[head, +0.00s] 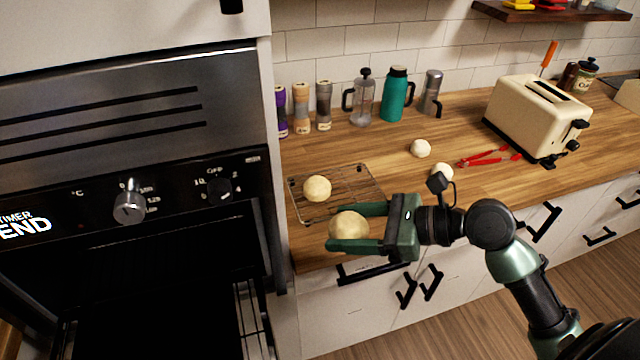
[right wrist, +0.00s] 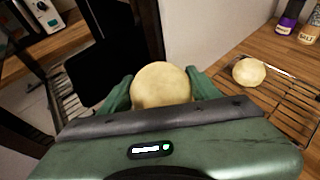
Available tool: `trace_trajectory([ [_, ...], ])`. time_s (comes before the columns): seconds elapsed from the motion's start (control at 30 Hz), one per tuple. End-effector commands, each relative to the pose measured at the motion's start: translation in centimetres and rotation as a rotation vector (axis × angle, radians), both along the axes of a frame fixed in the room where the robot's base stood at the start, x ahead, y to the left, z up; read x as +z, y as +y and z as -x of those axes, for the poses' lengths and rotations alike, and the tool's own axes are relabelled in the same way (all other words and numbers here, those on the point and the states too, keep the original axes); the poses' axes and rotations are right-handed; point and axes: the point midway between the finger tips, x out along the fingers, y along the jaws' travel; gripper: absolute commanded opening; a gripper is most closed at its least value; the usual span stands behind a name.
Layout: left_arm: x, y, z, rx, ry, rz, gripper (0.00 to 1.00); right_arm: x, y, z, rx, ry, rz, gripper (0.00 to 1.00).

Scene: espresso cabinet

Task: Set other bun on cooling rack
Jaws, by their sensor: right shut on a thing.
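My right gripper (head: 358,228) is shut on a pale round bun (head: 348,226), held between its two green fingers in front of the counter edge, near the front of the cooling rack. The held bun also shows in the right wrist view (right wrist: 160,85). The wire cooling rack (head: 350,185) lies on the wooden counter beside the oven. Another bun (head: 317,188) sits on the rack's left part; it shows in the right wrist view (right wrist: 249,71) too. The rack's right part is bare. My left gripper is not in view.
The oven (head: 150,240) at left has its front open, with a wire shelf (head: 250,318) showing. Shakers, a press and a teal bottle (head: 396,94) line the wall.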

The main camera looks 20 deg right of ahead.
Motion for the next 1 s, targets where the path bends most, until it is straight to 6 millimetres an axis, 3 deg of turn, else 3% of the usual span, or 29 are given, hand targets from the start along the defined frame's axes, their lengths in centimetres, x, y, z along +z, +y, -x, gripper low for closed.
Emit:
trace_trajectory([
  [0.1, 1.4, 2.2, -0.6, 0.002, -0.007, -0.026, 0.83, 1.3, -2.2, -3.8, -0.102, -0.015, 0.006, 0.22],
  [0.17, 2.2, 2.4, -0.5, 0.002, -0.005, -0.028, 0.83, 2.1, -3.8, -6.5, -0.175, -0.021, 0.008, 0.22],
  [0.3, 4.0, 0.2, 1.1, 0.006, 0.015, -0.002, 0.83, 4.2, -7.7, -13.1, -0.361, -0.027, 0.006, 0.22],
  [0.4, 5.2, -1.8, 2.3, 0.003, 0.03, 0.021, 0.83, 5.7, -9.9, -17.3, -0.478, -0.022, -0.001, 0.22],
  [0.5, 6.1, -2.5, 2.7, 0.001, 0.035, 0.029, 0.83, 6.9, -11.3, -20.5, -0.565, -0.014, -0.005, 0.22],
  [0.63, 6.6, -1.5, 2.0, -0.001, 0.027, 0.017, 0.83, 7.7, -12.3, -22.8, -0.629, -0.005, -0.005, 0.22],
  [0.73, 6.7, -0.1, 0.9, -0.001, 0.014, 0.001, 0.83, 6.9, -12.6, -23.4, -0.647, 0.001, -0.002, 0.22],
  [1.0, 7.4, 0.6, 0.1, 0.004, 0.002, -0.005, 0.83, 0.1, -12.7, -23.2, -0.649, 0.005, 0.0, 0.22],
])
